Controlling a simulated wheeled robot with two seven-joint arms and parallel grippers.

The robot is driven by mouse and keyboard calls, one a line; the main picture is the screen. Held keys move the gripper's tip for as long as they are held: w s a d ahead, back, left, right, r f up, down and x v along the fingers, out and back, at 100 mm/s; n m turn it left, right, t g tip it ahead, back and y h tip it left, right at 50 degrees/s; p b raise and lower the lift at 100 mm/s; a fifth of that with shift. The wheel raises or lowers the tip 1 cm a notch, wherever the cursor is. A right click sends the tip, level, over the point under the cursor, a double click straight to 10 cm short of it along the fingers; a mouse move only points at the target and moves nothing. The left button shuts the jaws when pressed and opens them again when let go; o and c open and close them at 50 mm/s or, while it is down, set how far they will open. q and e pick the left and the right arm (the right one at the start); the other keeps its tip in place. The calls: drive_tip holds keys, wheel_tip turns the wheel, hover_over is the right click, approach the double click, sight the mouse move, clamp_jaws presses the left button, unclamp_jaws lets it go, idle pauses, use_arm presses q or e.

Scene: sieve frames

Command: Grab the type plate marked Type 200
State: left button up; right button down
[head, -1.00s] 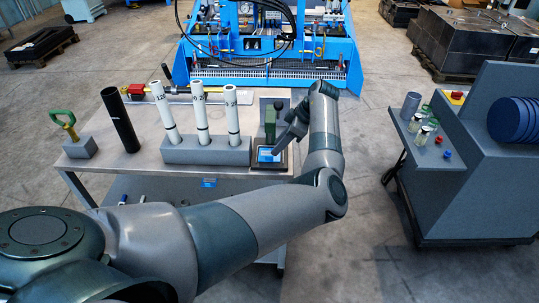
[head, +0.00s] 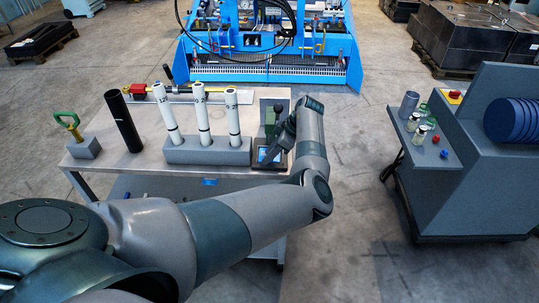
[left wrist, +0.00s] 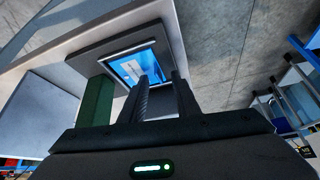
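I cannot read a Type 200 marking on anything in view. A small blue panel with a pale label (left wrist: 130,69) sits in a dark frame on a stand at the table's right end. It shows small in the head view (head: 266,155), partly covered by the fingers. A green upright part (left wrist: 97,101) stands beside it. My left gripper (head: 272,156) is low over this stand; in the left wrist view its two fingers (left wrist: 161,80) are apart, nothing visible between them, with the left fingertip overlapping the panel. Whether they touch it is unclear. My right gripper is not in view.
A grey block (head: 208,151) holds three white numbered tubes left of the stand. A black tube (head: 124,122) and a green-handled tool (head: 70,124) stand farther left. A grey machine (head: 478,150) with jars is across a floor gap at right.

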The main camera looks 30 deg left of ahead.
use_arm(q)
clamp_jaws()
idle(0.5)
drive_tip(key=shift+w+r+b, duration=0.1)
drive_tip(key=shift+r+b, duration=0.55)
drive_tip(key=shift+b, duration=0.05)
drive_tip(key=w+d+b, duration=0.3)
drive_tip(key=d+b, duration=0.1)
drive_tip(key=d, duration=0.4)
drive_tip(key=w+d+b, duration=0.3)
drive_tip(key=d+b, duration=0.1)
drive_tip(key=d, duration=0.5)
drive_tip(key=shift+r+b, duration=0.15)
drive_tip(key=shift+b, duration=0.2)
